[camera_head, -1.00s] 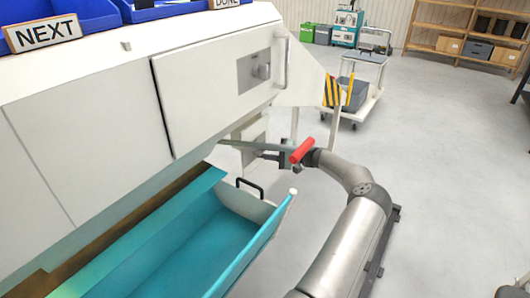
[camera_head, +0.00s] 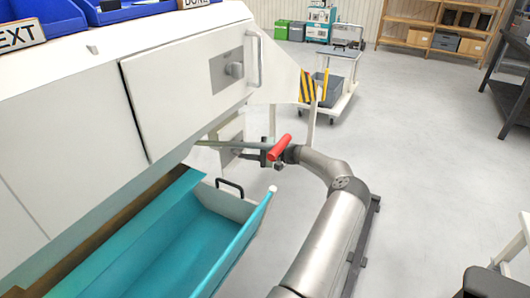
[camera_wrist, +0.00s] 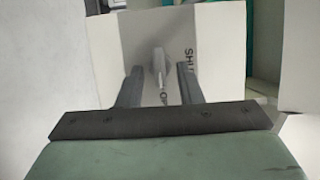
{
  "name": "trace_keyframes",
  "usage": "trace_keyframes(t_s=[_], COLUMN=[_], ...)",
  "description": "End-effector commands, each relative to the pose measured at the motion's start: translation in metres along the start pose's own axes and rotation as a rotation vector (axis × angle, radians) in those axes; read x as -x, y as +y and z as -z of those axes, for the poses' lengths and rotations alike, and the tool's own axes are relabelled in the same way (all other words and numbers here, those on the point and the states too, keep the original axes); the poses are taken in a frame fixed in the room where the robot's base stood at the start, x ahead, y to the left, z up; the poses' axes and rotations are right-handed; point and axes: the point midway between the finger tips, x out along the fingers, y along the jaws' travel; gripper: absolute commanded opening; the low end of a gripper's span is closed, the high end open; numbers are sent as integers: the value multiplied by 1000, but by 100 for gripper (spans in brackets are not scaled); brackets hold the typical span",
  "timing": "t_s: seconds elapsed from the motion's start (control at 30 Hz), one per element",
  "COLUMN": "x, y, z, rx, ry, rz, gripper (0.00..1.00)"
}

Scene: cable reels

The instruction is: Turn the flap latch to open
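The flap latch (camera_wrist: 159,66) is a small grey lever on a pale panel in the wrist view, seen nearly end-on. Dark lettering on the panel to its right is partly hidden; "SHU" and "OP" can be read. My gripper (camera_wrist: 160,70) is open, with one dark finger on each side of the lever. A gap shows on both sides; I cannot tell how far the tips reach past it. In the head view my gripper (camera_head: 246,154) is small, in front of a small white panel (camera_head: 229,132) below the machine's body. The lever cannot be made out there.
A large white door (camera_head: 190,95) with a grey latch plate and bar handle is above my gripper. An open teal bin (camera_head: 205,245) with a black handle is below left. A trolley (camera_head: 335,95) stands behind. The floor to the right is mostly clear.

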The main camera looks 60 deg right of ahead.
Motion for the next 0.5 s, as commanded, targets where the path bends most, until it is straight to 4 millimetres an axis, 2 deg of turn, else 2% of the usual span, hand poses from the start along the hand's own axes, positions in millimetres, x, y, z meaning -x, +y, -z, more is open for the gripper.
trace_keyframes(t_s=[0.5], x=[119], y=[0], z=[1], rx=[0], ry=[5], rz=[0], gripper=[33])
